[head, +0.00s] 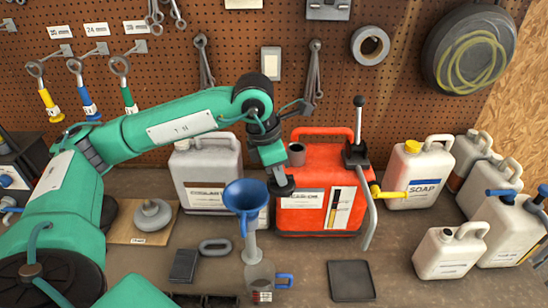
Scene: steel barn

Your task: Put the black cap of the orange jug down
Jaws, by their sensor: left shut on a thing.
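The orange jug (298,217) stands upright on the bench in the middle, with an orange handle on top. A dark grey, round neck (296,153) shows at its top left. My left gripper (281,182) is in front of the jug's left part, below the level of that neck. It is shut on a small black thing, which looks like the black cap (283,189), held above the bench. The fingers hide part of it. My right gripper is not in view.
A blue funnel (247,196) stands just left of the held cap. A black lever pump (357,153) is at the jug's right. A flat black tray (351,281) lies in front, with bare bench around it. White jugs (450,251) crowd the right.

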